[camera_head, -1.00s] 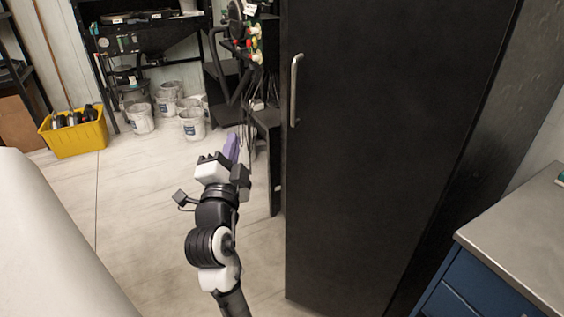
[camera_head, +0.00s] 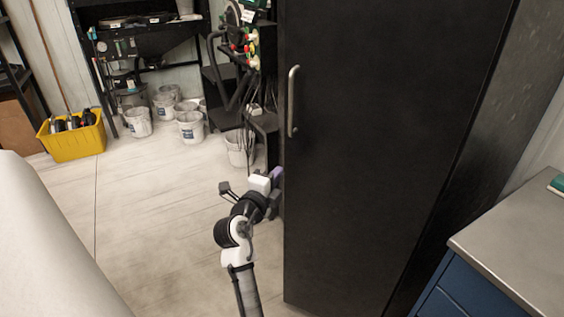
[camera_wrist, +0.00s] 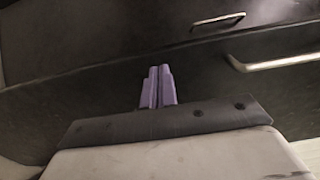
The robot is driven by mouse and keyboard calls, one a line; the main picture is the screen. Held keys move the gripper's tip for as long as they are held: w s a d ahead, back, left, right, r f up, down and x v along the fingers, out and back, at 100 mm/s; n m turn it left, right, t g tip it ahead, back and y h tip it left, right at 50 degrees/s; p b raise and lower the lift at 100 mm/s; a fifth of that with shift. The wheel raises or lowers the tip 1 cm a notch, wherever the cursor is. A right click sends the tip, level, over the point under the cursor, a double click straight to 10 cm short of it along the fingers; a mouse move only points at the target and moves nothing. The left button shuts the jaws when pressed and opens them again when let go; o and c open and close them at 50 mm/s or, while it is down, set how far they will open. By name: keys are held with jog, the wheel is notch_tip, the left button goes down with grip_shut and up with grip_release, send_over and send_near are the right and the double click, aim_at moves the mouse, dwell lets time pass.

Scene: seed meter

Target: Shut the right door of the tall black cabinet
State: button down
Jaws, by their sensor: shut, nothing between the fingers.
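The tall black cabinet fills the right half of the head view. Its front panel, a door (camera_head: 390,150), has a long metal handle (camera_head: 292,100) near its left edge. How far the door stands open cannot be told from this angle. My gripper (camera_head: 277,177) is low at the door's left edge, below the handle, with its purple fingertips partly hidden by that edge. In the wrist view my gripper (camera_wrist: 158,72) is shut and empty, pointing at dark panels. A long handle (camera_wrist: 282,62) and a shorter-looking one (camera_wrist: 217,20) show to its right. Contact is unclear.
A blue cabinet with a grey top (camera_head: 520,215) stands at the right. Black equipment with coloured knobs (camera_head: 250,45) stands behind the door's left edge. White buckets (camera_head: 190,126) and a yellow bin (camera_head: 73,140) are at the back.

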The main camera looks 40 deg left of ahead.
aim_at(287, 161)
jog(key=p+x, duration=0.1)
jog(key=x, duration=0.2)
jog(key=shift+w+a, duration=0.15)
jog(key=shift+w, duration=0.35)
